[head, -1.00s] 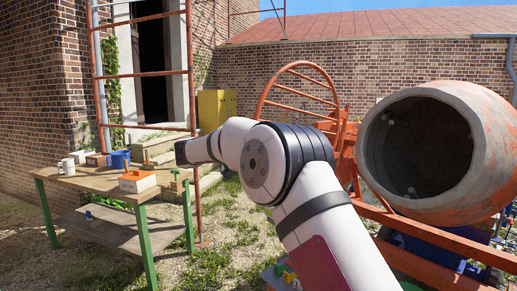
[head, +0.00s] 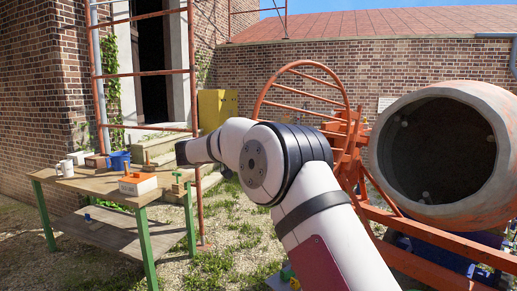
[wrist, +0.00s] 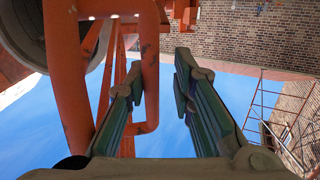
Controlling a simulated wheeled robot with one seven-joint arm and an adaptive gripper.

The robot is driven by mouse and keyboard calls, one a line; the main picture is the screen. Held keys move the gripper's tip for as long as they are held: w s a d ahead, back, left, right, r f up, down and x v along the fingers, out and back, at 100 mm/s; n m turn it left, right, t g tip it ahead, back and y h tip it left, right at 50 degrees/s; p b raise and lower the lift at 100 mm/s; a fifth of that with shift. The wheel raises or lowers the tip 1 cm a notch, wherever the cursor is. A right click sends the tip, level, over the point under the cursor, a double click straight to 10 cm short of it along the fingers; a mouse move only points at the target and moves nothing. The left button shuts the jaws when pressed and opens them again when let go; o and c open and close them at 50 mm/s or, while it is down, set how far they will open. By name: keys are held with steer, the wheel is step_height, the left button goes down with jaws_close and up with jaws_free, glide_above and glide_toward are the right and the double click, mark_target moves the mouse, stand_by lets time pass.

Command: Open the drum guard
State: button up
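The concrete mixer's drum (head: 470,195) stands at the right in the head view, its dark mouth facing me. A large orange barred hoop (head: 304,61) stands left of it on the orange frame; I cannot tell whether this is the drum guard. My gripper (wrist: 158,78) is open in the wrist view, with two green fingers apart. An orange bar loop (wrist: 150,95) shows between the fingers, close beside the left one; contact and depth cannot be told. In the head view my arm hides its own gripper.
Scaffold poles (head: 194,120) and a yellow cabinet (head: 217,108) stand behind. Gravelly grass lies between bench and mixer.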

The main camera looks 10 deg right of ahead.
steer(key=shift+d, duration=0.2)
steer(key=v, duration=1.2)
steer(key=shift+a, duration=0.3)
steer(key=shift+r, duration=0.15)
step_height(320, 180, up, 17)
steer(key=s+a+n+t+y, duration=0.2)
steer(key=n+t+y, duration=0.7)
steer(key=t+y, duration=0.2)
steer(key=s+d+f+n+g+y, duration=0.1)
steer(key=s+d+f+g, duration=0.3)
steer(key=s+f, duration=0.6)
steer(key=s+d+f+n+g+y, duration=0.1)
steer(key=s+d+f+g, duration=0.3)
steer(key=s+f, duration=0.5)
steer(key=s+d+f+n+g+y, duration=0.1)
steer(key=s+d+f+g, duration=0.3)
steer(key=s, duration=2.1)
step_height(320, 180, down, 7)
steer(key=g, duration=0.3)
steer(key=shift+s+r+y, duration=0.2)
steer(key=shift+s+y, duration=0.1)
steer(key=shift+s, duration=0.1)
